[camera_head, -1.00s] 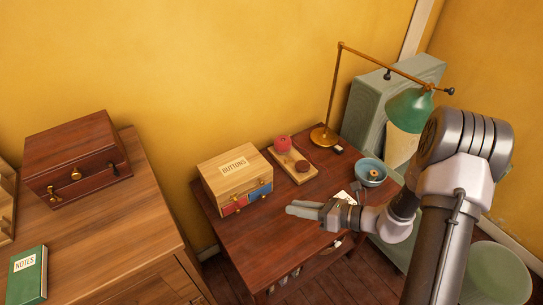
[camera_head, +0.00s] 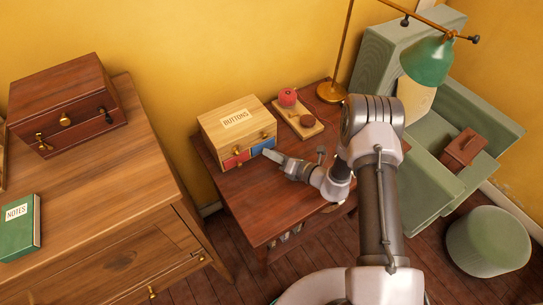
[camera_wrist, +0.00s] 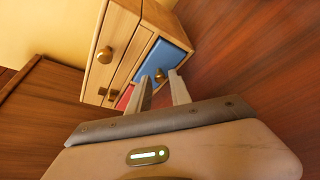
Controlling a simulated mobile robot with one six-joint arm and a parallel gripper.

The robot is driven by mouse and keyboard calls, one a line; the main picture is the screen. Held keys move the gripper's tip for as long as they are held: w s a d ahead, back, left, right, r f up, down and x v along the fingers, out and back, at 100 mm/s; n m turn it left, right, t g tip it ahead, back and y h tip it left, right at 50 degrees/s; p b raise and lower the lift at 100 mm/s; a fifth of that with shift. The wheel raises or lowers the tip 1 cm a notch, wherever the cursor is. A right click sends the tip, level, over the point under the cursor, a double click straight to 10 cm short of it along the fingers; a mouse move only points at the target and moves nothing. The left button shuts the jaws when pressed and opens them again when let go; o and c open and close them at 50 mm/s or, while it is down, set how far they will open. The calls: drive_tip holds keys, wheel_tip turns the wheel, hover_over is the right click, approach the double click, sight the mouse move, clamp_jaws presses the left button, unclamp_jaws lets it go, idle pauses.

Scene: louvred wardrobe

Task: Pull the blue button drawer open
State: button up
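The pale wooden button box (camera_head: 225,132) stands on the red-brown table, with a "BUTTONS" label on top. The blue drawer (camera_head: 263,147) is at the right of its lower front, beside a red drawer (camera_head: 235,160). The blue drawer front (camera_wrist: 172,59) looks flush with the box, with a small brass knob (camera_wrist: 160,76). My gripper (camera_head: 270,154) is in front of the blue drawer. In the wrist view its two fingers (camera_wrist: 160,78) are apart, with the knob showing between their tips. I cannot tell whether they touch it.
A board with a red pincushion (camera_head: 288,97) lies right of the box. A brass lamp with a green shade (camera_head: 428,61) stands behind. A wooden cabinet (camera_head: 95,190) with a dark chest (camera_head: 65,98) is at left. The table (camera_head: 260,205) in front of the box is clear.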

drive_tip(key=shift+w+a+f, duration=0.1)
drive_tip(key=shift+w+a, duration=0.2)
drive_tip(key=shift+a, duration=0.05)
clamp_jaws()
idle(1.2)
